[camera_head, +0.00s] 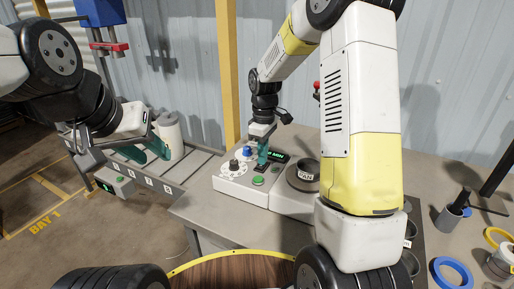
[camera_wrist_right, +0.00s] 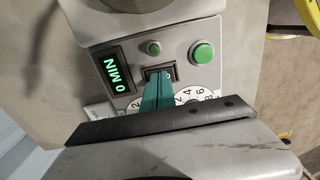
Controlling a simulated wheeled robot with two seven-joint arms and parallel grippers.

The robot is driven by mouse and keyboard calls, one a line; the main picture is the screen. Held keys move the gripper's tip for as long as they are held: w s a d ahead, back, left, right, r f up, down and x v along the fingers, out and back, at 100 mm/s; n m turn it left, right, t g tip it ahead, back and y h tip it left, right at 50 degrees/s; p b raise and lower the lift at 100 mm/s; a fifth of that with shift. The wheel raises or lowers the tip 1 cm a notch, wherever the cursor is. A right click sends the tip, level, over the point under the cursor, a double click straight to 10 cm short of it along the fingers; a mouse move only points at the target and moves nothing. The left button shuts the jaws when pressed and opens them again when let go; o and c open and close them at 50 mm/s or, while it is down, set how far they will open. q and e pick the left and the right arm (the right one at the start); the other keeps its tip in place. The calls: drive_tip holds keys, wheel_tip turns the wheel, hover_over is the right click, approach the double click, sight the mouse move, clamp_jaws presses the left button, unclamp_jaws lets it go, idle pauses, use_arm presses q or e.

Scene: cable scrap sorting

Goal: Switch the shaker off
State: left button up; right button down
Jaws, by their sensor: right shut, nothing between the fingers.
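The shaker (camera_head: 230,188) is a pale control box on the grey bench, with a dark round pan (camera_head: 303,175) at its right. In the right wrist view its panel (camera_wrist_right: 178,50) shows a lit green display (camera_wrist_right: 116,70) reading "0 MIN", a large green button (camera_wrist_right: 202,52), a small green button (camera_wrist_right: 153,48) and a dark rocker switch (camera_wrist_right: 172,70). My right gripper (camera_head: 262,166) is shut and empty, its green fingertips (camera_wrist_right: 158,76) at the switch and partly hiding it. Contact cannot be told. My left gripper (camera_head: 146,151) is open, left of the bench, by a white cylinder (camera_head: 172,137).
A conveyor-like rack (camera_head: 150,185) with lettered labels stands left of the bench. At the right are a blue tape ring (camera_head: 452,272), dark cups and a dark holder (camera_head: 449,217). A yellow post (camera_head: 229,80) rises behind the bench. My right arm hides part of the bench.

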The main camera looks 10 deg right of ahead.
wheel_tip(320, 180, up, 8)
drive_tip(key=shift+w, duration=0.15)
idle(0.3)
